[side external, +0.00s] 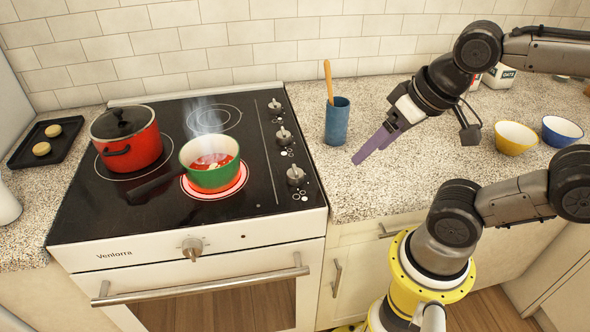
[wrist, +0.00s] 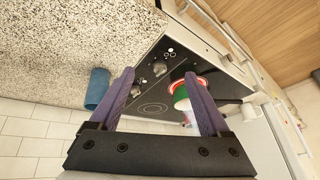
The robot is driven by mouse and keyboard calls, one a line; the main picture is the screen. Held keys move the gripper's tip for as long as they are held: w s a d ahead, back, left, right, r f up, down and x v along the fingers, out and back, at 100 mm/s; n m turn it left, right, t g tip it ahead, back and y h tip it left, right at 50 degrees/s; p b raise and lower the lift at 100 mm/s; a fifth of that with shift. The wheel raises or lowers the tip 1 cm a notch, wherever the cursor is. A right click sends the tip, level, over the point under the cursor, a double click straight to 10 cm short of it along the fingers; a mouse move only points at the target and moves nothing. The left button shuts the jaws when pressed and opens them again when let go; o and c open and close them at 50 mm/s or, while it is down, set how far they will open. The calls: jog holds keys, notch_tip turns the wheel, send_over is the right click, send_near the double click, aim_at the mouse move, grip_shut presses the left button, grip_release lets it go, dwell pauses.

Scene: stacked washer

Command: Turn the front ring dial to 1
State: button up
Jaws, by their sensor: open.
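The cooktop has a column of three dials along its right side. The front ring dial (side external: 296,175) is the one nearest the front edge, with the middle dial (side external: 283,135) and back dial (side external: 275,106) behind it. Its pointer setting is too small to read. The front ring (side external: 242,184) glows red beneath a steaming green pot (side external: 212,153). My gripper (side external: 362,158) is open and empty, above the counter right of the dials, touching nothing. In the wrist view, the gripper (wrist: 159,74) has purple fingers spread apart, with a dial (wrist: 160,68) visible beyond the gap between them.
A blue cup (side external: 338,122) with a wooden spoon stands right of the dials, near my gripper. A red lidded pot (side external: 126,140) stands at the cooktop's left. Yellow (side external: 515,138) and blue (side external: 562,131) bowls sit at right. The oven front has another knob (side external: 192,248).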

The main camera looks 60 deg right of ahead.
notch_tip(320, 180, up, 3)
jog(key=w+m, duration=0.3)
jog(key=m, duration=0.4)
jog(key=m+g, duration=0.5)
jog(key=m, duration=0.5)
send_over(295, 170)
notch_tip(295, 170, down, 3)
notch_tip(295, 170, down, 15)
jog(key=shift+r, duration=0.1)
grip_shut()
